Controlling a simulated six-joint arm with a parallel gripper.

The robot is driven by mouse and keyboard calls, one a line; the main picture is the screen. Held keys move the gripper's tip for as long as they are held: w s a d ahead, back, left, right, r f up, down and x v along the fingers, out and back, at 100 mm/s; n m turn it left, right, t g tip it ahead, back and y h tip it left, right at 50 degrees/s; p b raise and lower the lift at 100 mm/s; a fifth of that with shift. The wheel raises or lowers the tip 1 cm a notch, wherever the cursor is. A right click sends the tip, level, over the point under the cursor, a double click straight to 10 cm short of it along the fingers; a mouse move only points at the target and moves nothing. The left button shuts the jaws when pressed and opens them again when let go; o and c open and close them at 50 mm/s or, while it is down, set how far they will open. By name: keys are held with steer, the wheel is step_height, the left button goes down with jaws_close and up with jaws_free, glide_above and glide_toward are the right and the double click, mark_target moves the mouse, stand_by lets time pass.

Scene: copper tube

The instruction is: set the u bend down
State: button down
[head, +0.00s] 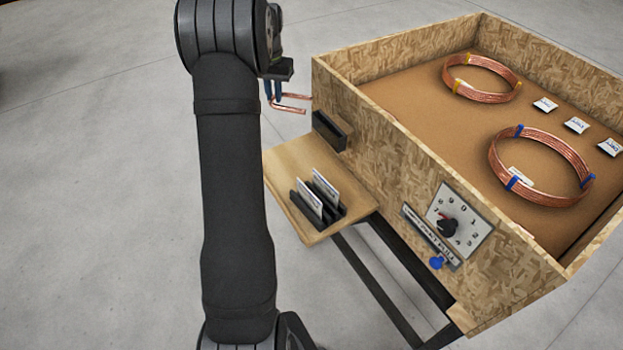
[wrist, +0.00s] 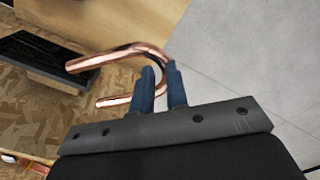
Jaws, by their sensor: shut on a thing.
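The copper U bend (head: 291,104) is held by my gripper (head: 272,91) beside the outer left wall of the chipboard crate. In the wrist view the U bend (wrist: 102,58) sits with its curve between the two blue fingers of my gripper (wrist: 160,80), which are shut on it. Its two open ends point to the left there, toward a black tray on the crate wall. In the head view the U bend is in the air, apart from the wooden shelf (head: 285,160). My arm hides part of the gripper there.
The chipboard crate (head: 375,130) holds two copper coils (head: 482,78) and several white labels. A black tray (head: 329,131) is on its outer wall. The shelf carries a black rack (head: 328,213) with cards. A dial (head: 458,225) is on the front wall. Grey floor is open at left.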

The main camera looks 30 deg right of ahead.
steer(key=s+a+f+n, duration=0.1)
steer(key=a+f+n, duration=0.1)
steer(key=f, duration=0.4)
steer(key=s+a+f+n, duration=0.2)
steer(key=f+n, duration=0.2)
steer(key=f, duration=0.3)
steer(key=s+a+f+n, duration=0.1)
steer(key=a+f+n, duration=0.1)
steer(key=f, duration=0.5)
steer(key=shift+s+f+n, duration=0.25)
steer(key=shift+s+n, duration=0.1)
steer(key=shift+n, duration=0.25)
steer(key=shift+f, duration=0.1)
steer(key=c, duration=1.7)
jaws_free()
step_height(320, 180, up, 12)
